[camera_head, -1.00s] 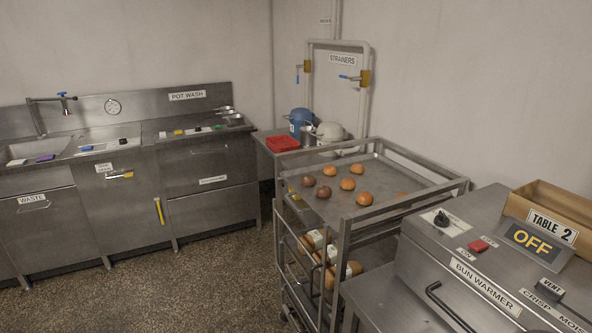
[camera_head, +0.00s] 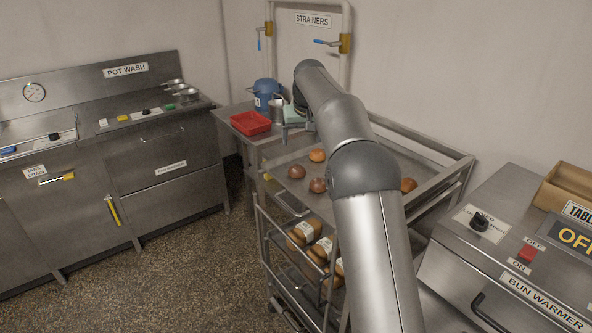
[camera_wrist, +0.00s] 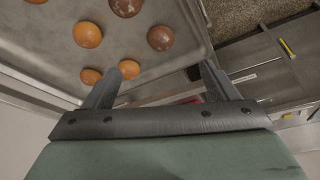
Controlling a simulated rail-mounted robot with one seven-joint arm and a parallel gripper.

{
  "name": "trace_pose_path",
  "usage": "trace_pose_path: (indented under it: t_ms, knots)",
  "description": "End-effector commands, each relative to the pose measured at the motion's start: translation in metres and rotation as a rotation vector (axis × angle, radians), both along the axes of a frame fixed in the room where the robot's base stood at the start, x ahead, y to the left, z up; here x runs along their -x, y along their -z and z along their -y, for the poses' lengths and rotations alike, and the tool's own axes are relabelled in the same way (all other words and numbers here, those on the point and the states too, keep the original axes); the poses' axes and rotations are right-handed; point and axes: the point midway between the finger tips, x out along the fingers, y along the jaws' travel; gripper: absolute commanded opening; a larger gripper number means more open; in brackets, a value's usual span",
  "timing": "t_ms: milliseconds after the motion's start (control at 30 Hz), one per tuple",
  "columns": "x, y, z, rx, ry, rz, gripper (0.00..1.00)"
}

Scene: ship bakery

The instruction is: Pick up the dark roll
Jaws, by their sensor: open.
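Two dark brown rolls lie near the left side of the metal tray (camera_head: 285,187) on top of the trolley: one farther back (camera_head: 297,172), one nearer (camera_head: 317,186). In the wrist view, one dark roll (camera_wrist: 160,38) is beyond the fingertips and another (camera_wrist: 125,6) is cut by the top edge. Lighter orange rolls lie beside them, including one (camera_wrist: 87,34) at the left and one (camera_wrist: 129,69) by the left finger. My gripper (camera_wrist: 162,73) is open and empty, above the tray's edge. In the head view my arm hides part of the tray.
The trolley's raised rail (camera_head: 440,150) surrounds the top. Packaged loaves (camera_head: 304,232) sit on a lower shelf. A red tray (camera_head: 250,123) and blue container (camera_head: 265,94) stand on the side table behind. The bun warmer (camera_head: 510,260) is at the right.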

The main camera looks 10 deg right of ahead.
Motion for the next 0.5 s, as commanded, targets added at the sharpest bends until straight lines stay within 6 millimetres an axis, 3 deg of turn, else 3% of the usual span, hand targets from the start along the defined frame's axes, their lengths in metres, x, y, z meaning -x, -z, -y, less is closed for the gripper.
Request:
trace_pose_path:
  t_ms: [167, 500]
  knots:
    - [-0.017, 0.011, 0.000, 0.000, -0.001, 0.014, 0.80]
    - [-0.044, 0.075, -0.001, 0.000, -0.001, 0.011, 0.80]
